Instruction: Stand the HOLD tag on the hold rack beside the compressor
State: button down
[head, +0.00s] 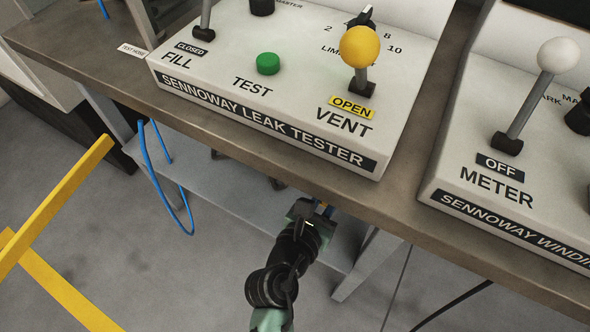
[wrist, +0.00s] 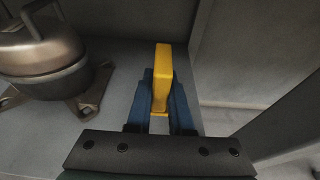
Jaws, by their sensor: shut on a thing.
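My gripper (wrist: 160,100) is shut on a yellow block-like piece, which I take for the HOLD tag (wrist: 162,72). The tag stands out between the blue fingers, and no lettering on it can be read. The compressor (wrist: 45,55), a bronze-grey rounded body on splayed feet, stands on a grey surface to the left, apart from the tag. In the head view my gripper (head: 318,212) is below the bench's front edge, over the lower shelf, its fingertips partly hidden. I cannot make out the hold rack in either view.
The bench top (head: 420,190) overhangs the grey lower shelf (head: 235,205). On it stand the leak tester (head: 300,100) and a winding tester (head: 480,170). A blue hose (head: 165,185) hangs at left. Yellow rails (head: 60,205) stand at far left. A grey upright (wrist: 205,50) is right of my gripper.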

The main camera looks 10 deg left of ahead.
notch_tip(320, 180, down, 10)
jog(key=b, duration=0.7)
jog(key=shift+s+r, duration=0.1)
jog(key=shift+f, duration=0.25)
jog(key=c, duration=0.8)
grip_release()
jog(key=shift+r, duration=0.25)
jog(key=p+v, duration=0.4)
jog(key=v, duration=0.8)
